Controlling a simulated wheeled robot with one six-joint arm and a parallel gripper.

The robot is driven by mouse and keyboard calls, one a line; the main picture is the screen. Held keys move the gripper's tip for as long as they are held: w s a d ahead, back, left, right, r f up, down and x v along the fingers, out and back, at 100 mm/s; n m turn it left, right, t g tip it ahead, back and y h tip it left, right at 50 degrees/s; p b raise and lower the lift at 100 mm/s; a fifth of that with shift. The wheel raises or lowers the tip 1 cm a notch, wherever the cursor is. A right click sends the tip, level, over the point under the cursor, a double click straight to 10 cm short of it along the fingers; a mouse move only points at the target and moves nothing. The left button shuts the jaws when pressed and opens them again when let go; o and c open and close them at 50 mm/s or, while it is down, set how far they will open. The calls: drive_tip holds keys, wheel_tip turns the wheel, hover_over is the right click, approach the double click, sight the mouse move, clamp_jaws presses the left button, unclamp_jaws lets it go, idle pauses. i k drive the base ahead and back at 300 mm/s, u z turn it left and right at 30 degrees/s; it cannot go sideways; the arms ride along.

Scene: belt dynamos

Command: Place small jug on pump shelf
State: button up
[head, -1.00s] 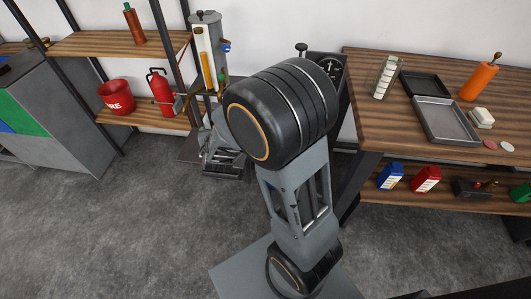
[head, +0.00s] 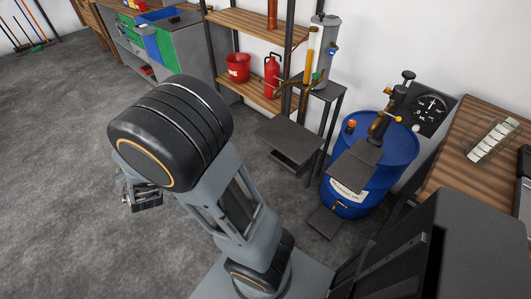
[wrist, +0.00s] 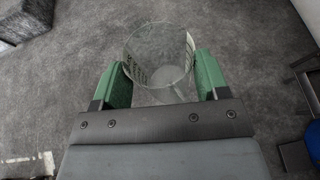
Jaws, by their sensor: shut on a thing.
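The small jug (wrist: 160,60) is clear, with dark printed markings on its side. My gripper (wrist: 163,78) is shut on it, with one green finger on each side, above grey floor. In the head view my gripper (head: 138,203) is at the left, partly behind my arm, and the jug is hard to make out there. A hand pump (head: 388,108) stands on a blue drum (head: 345,200) at the right. A dark flat shelf (head: 354,165) is in front of the pump, with nothing on it. A lower dark plate (head: 327,223) juts out near the drum's foot.
A rack (head: 262,97) holds a red bucket (head: 238,68) and red extinguisher (head: 271,75). A wooden bench (head: 455,150) is at right. Floor at left is open.

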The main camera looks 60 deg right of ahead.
sight(347, 171)
drive_tip(key=u, duration=0.35)
drive_tip(key=k, duration=0.75)
drive_tip(key=z, duration=1.2)
drive_tip(key=i, duration=0.5)
drive_tip(key=z, duration=0.05)
